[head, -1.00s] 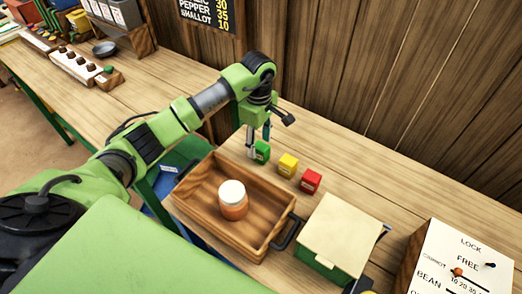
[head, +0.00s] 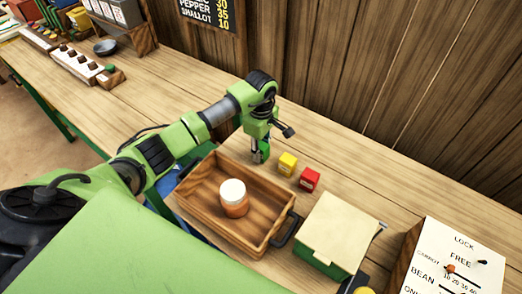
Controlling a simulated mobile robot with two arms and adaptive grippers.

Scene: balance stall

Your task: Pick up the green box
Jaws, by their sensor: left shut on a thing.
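The small green box (head: 261,155) is at the left end of a short row on the wooden counter, mostly hidden by the fingers. My left gripper (head: 260,150) points down over it and is shut on it. I cannot tell whether the box still touches the counter. A yellow box (head: 287,164) and a red box (head: 309,180) stand to its right, apart from the gripper. My right gripper is not in view.
A wooden tray (head: 190,193) with a white-lidded jar (head: 234,199) stands in front of the boxes. A cream-lidded green container (head: 336,232) and a labelled panel (head: 457,265) are at the right. A plank wall rises behind.

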